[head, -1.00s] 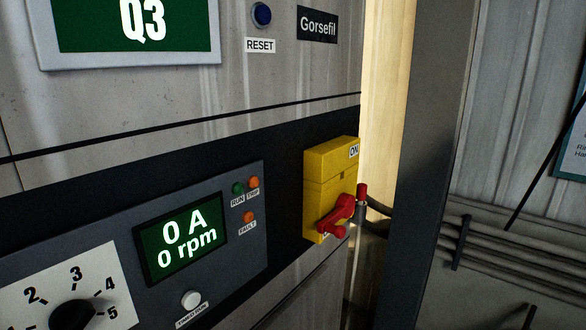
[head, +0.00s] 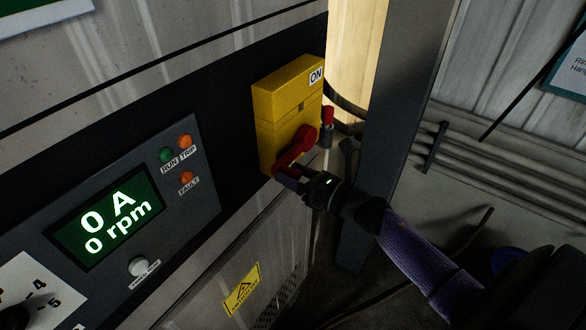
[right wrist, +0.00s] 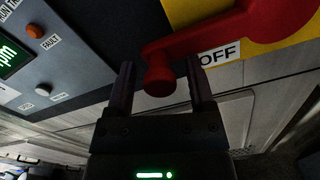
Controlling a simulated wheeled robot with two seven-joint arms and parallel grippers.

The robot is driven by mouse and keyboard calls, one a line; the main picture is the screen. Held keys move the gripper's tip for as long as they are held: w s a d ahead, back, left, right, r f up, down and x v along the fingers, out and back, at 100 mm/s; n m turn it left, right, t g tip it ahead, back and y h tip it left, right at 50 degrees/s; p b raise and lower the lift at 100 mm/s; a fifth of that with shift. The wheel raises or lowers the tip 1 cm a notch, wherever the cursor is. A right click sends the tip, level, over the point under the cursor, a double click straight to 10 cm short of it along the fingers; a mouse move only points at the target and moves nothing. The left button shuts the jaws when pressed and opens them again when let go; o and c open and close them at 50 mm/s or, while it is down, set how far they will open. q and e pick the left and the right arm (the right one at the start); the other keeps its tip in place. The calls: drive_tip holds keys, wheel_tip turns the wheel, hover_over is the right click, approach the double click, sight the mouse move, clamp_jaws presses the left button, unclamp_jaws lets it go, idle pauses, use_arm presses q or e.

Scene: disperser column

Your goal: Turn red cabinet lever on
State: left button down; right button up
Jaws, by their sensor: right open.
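The red lever (head: 296,147) sits on the front of a yellow switch box (head: 285,100) on the cabinet. An "ON" label (head: 316,76) is at the box's top. In the right wrist view the lever's arm (right wrist: 205,38) slants across to a round red knob (right wrist: 159,76), beside an "OFF" label (right wrist: 219,54). My right gripper (head: 284,178) is at the lower end of the lever. In the right wrist view its two open fingers (right wrist: 160,80) stand on either side of the knob, with gaps showing. My left gripper is not in view.
A display panel (head: 105,215) reading 0 A and 0 rpm is left of the box, with indicator lights and a dial. A grey post (head: 395,100) stands to the right. A red-tipped part (head: 327,117) and a dark cable are beside the box.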

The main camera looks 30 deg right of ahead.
drive_tip(key=shift+w+a, duration=0.1)
drive_tip(key=shift+w, duration=0.05)
clamp_jaws()
idle(1.4)
